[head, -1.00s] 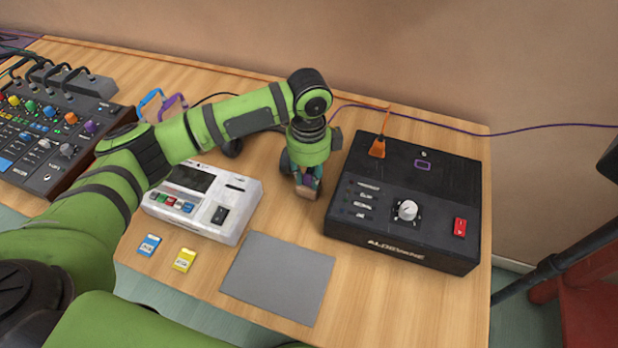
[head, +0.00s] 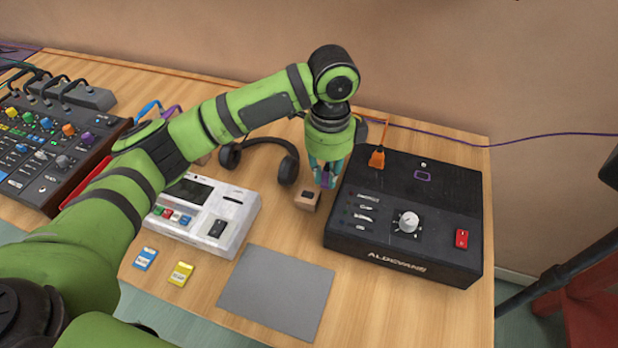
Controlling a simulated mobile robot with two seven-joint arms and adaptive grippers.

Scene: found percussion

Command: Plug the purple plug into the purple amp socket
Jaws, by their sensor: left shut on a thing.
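The black amp (head: 390,262) stands on the right of the table. Its purple-outlined socket (head: 422,176) is on the top face, towards the back, and looks empty. My left gripper (head: 325,180) points down just left of the amp, shut on the purple plug (head: 327,178). Only a little purple shows between the fingers, so the plug's tip and tilt are hard to tell. A small wooden block (head: 306,200) with a dark top is on the table, just left of and below the fingertips. My right gripper is not in view.
An orange plug (head: 377,158) sits at the amp's back left, near the socket. A white device (head: 232,241), headphones (head: 287,170), a blue card (head: 145,259), a yellow card (head: 180,274) and a grey mat (head: 275,295) lie left. A purple cable (head: 530,138) runs behind.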

